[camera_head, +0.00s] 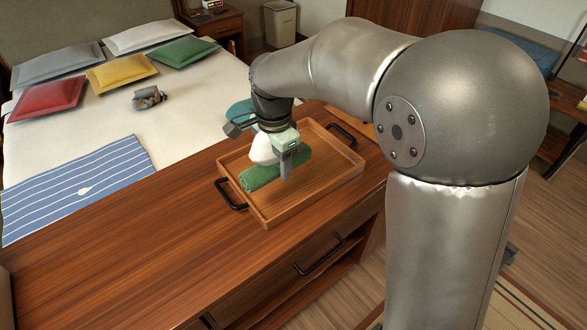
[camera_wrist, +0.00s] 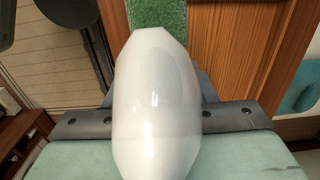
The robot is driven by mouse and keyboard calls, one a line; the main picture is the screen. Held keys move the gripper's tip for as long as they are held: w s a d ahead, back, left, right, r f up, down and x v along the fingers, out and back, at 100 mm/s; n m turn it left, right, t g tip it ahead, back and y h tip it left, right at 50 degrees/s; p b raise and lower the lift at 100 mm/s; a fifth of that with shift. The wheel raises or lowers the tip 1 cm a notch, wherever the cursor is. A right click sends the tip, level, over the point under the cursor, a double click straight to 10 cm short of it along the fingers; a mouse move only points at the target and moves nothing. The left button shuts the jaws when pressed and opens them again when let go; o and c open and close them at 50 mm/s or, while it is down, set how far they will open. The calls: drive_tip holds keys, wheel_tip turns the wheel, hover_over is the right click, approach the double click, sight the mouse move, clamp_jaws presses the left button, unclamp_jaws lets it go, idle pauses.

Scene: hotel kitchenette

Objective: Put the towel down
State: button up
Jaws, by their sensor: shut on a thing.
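A rolled green towel (camera_head: 262,174) lies across the inside of a wooden tray (camera_head: 318,190) with black handles. My gripper (camera_head: 286,166) points down over the towel and is shut on it, with one finger in front of the roll. I cannot tell whether the towel rests fully on the tray floor.
The tray stands on a wooden counter (camera_head: 120,265) whose left part is clear. Behind is a bed (camera_head: 195,115) with several coloured cushions, a small grey bundle (camera_head: 148,97) and a blue striped cloth (camera_head: 80,190). A teal object (camera_head: 240,111) is behind the tray.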

drive_tip(key=w+d+f, duration=0.1)
drive_tip(key=w+f, duration=0.1)
drive_tip(key=w, duration=0.1)
drive_tip(key=w+d+f+p, duration=0.1)
drive_tip(key=w+d+f, duration=0.1)
drive_tip(key=w+f, duration=0.1)
drive_tip(key=w+d+f+p, duration=0.1)
drive_tip(key=w+f, duration=0.2)
drive_tip(key=w, duration=0.2)
drive_tip(key=shift+d+f, duration=0.15)
drive_tip(key=shift+f, duration=0.05)
drive_tip(key=shift+w+d+f, duration=0.15)
drive_tip(key=shift+w+f, duration=0.15)
drive_tip(key=shift+f, duration=1.65)
drive_tip(key=shift+f, duration=0.1)
drive_tip(key=o, duration=1)
